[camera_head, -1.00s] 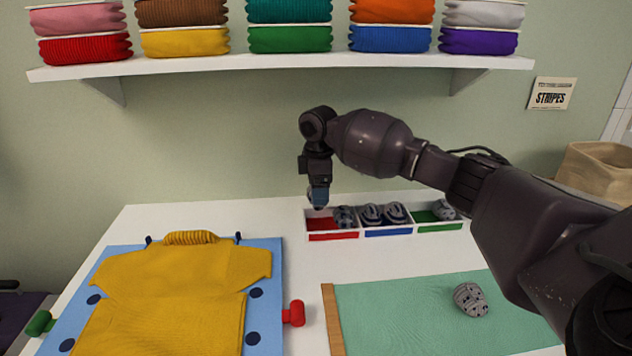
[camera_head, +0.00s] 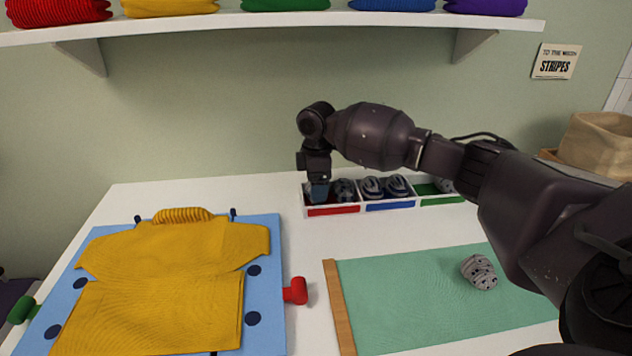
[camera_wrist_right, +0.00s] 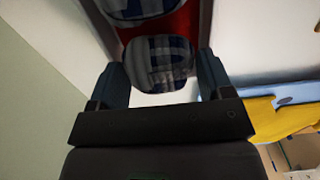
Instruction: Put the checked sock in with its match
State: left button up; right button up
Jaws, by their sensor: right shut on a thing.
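My right gripper (camera_head: 318,192) points down into the red-marked compartment at the left end of the white sorting tray (camera_head: 335,213). It is shut on a dark checked sock (camera_wrist_right: 160,62), held between its two fingers in the right wrist view. Another checked sock (camera_head: 344,190) lies beside it in the same compartment, and it also shows at the top of the right wrist view (camera_wrist_right: 138,8). In the head view the fingers mostly hide the held sock. Whether it touches the compartment floor I cannot tell. My left gripper is not in view.
Another spotted sock (camera_head: 479,271) lies on the green mat (camera_head: 410,300). A yellow shirt (camera_head: 165,275) lies on a blue board (camera_head: 262,235). A shelf (camera_head: 280,25) hangs above.

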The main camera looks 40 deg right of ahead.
jog(key=shift+f, duration=0.15)
dwell(0.5)
jog(key=shift+f, duration=0.2)
jog(key=o, duration=0.7)
jog(key=shift+c, duration=0.8)
